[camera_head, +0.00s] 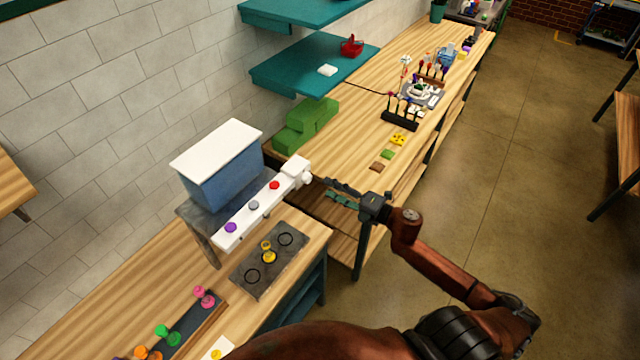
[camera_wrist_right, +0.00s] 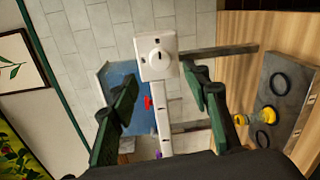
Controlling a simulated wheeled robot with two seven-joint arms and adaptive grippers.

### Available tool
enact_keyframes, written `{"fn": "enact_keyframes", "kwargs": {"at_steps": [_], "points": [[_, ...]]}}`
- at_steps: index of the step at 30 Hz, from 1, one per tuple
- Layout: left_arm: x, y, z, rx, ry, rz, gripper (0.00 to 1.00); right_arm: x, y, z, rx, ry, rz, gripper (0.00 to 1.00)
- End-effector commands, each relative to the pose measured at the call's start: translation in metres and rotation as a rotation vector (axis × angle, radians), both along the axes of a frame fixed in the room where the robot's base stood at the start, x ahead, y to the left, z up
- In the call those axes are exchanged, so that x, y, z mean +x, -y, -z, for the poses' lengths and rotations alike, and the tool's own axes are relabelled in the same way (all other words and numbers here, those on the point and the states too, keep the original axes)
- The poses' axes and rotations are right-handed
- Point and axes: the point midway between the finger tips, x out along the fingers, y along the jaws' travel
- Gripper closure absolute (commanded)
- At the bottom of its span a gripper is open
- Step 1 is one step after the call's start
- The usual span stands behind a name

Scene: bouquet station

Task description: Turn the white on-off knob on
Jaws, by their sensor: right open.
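The white knob (camera_head: 307,179) sits on the square end block of a long white bar (camera_head: 240,222). In the right wrist view the knob (camera_wrist_right: 159,56) faces the camera, round with a dark mark on it. My right gripper (camera_head: 336,190) is just right of the knob in the head view, its fingers pointing toward it. In the right wrist view the fingers (camera_wrist_right: 162,76) are spread wide, with the end block and knob showing between and beyond their tips. Nothing is held, and I see no clear contact with the knob. My left gripper is not in view.
The bar carries red (camera_head: 274,185), grey (camera_head: 254,205) and purple (camera_head: 231,227) buttons. A blue bin with a white lid (camera_head: 218,148) stands behind it. A dark plate with rings (camera_head: 268,262) lies in front. Green blocks (camera_head: 306,126) sit on the bench beyond.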

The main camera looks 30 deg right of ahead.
Motion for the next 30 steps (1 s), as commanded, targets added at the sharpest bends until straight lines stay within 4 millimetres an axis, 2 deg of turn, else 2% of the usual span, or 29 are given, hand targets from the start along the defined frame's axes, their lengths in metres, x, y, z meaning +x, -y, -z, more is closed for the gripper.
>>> {"fn": "enact_keyframes", "kwargs": {"at_steps": [3,9,27,30], "points": [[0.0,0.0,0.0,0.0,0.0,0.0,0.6,-0.021,0.009,-0.001,0.0,-0.002,0.001,0.56],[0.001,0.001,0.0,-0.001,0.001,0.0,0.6,-0.04,0.017,-0.003,0.0,0.0,0.0,0.56],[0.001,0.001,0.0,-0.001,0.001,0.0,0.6,-0.043,0.018,-0.004,0.0,0.001,0.0,0.56],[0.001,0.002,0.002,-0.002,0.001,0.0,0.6,-0.043,0.021,0.002,0.008,-0.007,0.009,0.56]]}}
